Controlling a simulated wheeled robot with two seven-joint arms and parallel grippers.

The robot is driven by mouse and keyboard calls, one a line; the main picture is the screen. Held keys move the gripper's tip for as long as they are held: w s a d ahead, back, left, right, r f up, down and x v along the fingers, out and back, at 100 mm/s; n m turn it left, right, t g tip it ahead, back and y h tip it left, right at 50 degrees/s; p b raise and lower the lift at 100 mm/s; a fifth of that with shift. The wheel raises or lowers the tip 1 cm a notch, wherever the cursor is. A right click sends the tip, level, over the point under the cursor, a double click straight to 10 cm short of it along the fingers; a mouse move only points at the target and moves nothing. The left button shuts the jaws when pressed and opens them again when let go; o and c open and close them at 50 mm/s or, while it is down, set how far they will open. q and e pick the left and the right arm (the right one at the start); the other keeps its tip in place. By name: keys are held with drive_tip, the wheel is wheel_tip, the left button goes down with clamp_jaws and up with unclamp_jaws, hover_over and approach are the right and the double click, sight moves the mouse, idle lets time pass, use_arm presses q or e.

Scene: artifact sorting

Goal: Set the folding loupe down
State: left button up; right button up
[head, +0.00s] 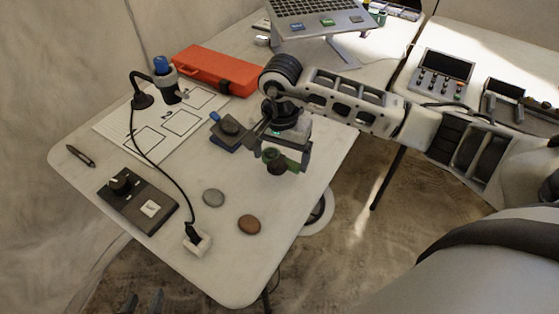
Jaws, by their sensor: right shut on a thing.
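My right gripper (252,136) reaches over the table from the right and points down to the left. It is shut on a small dark piece with a rounded top, which I take to be the folding loupe (229,126). A dark blue flat piece shows just under it; I cannot tell whether the loupe touches it or the table. The gripper partly hides the loupe's right side. The tips of my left gripper (141,302) show at the bottom edge, apart and empty, below the table's front edge.
A white sheet with outlined boxes (150,137) lies behind, with a lamp (165,80) over it. An orange case (216,70) and a laptop on a stand (318,18) stand further back. A grey stone (213,197), a brown stone (249,224) and a control box (138,200) lie in front.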

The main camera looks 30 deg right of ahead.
sight(280, 156)
drive_tip(key=shift+w+f, duration=0.2)
drive_tip(key=shift+f, duration=0.05)
wheel_tip(280, 156, down, 3)
drive_tip(key=shift+w+f+p, duration=0.1)
drive_tip(key=shift+w+p, duration=0.05)
drive_tip(key=shift+p, duration=0.2)
drive_tip(key=shift+d+f, duration=0.1)
drive_tip(key=shift+f, duration=0.05)
